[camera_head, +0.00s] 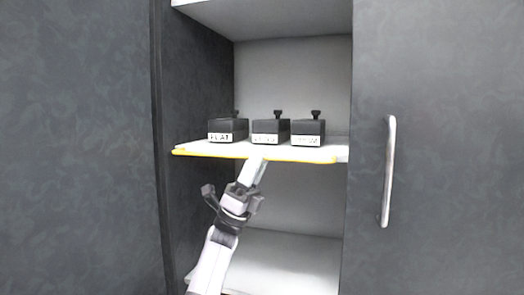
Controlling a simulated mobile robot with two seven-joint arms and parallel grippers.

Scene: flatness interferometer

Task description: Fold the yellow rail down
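The yellow rail (212,154) runs as a thin strip along the front edge of the white shelf (338,149) in the open cabinet. I cannot tell its fold angle from this view. My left gripper (252,171) is in front of the shelf, pointing up at the rail. A pale, blocky tip reaches up to the rail's middle and covers a short piece of it. Whether it touches the rail is not clear. I cannot make out separate fingertips or a gap between them. My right gripper is not in view.
Three black boxes with knobs and white labels stand in a row on the shelf: left (228,127), middle (270,130), right (308,131). A lower shelf (290,258) looks bare. A dark panel with a vertical handle (388,172) is at right; dark panels flank the left.

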